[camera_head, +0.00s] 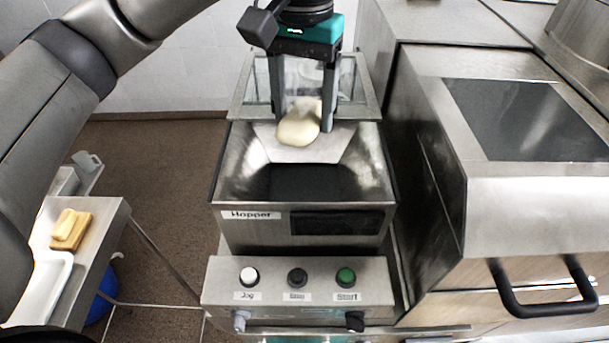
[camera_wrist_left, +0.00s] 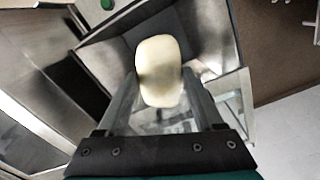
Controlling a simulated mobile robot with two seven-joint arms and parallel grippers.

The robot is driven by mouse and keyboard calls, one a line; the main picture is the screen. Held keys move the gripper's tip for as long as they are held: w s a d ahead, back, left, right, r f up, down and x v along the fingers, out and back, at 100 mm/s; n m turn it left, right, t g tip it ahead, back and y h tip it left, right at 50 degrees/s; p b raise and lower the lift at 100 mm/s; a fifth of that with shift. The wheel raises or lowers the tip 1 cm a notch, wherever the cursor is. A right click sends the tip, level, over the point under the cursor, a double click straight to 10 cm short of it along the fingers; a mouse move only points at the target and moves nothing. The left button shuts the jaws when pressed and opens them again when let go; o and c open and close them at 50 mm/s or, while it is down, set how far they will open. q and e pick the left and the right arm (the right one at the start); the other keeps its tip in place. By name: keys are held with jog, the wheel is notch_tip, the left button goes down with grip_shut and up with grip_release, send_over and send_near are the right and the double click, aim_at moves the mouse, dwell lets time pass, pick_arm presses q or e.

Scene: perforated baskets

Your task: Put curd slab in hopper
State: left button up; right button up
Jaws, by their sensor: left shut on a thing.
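The curd slab is a pale, cream-coloured rounded piece (camera_head: 299,124) held between the fingers of my left gripper (camera_head: 304,122). The gripper is shut on it and points down over the back part of the hopper (camera_head: 229,165). The hopper is a steel, open-topped bin labelled "Hopper" with a dark opening at its bottom. In the left wrist view the slab (camera_wrist_left: 159,70) sits between the two fingertips (camera_wrist_left: 160,88), with the hopper walls below it. The slab appears above the hopper floor, apart from it. My right gripper is not in view.
A control panel (camera_head: 300,297) with white, dark and green buttons is below the hopper. A steel cabinet (camera_head: 520,215) with a black handle stands at right. A steel side table (camera_head: 107,222) at left bears a yellow-and-brown block (camera_head: 70,230) and a white tray (camera_head: 47,285).

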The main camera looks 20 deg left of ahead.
aim_at(304, 112)
pick_arm(q)
notch_tip(304, 112, down, 10)
jog(key=shift+w+f+p, duration=0.1)
jog(key=shift+f+p, duration=0.1)
jog(key=shift+p, duration=0.1)
notch_tip(304, 112, down, 4)
jog(key=shift+r, duration=0.15)
jog(key=shift+f, duration=0.3)
jog(key=o, duration=1.5)
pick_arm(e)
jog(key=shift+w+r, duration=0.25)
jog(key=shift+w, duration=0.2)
pick_arm(q)
jog(key=shift+r, duration=0.15)
jog(key=shift+r+p, duration=0.15)
jog(key=shift+p, duration=0.15)
notch_tip(304, 112, up, 11)
jog(key=shift+f+b, duration=0.2)
jog(key=shift+b, duration=0.7)
jog(key=shift+r, duration=0.65)
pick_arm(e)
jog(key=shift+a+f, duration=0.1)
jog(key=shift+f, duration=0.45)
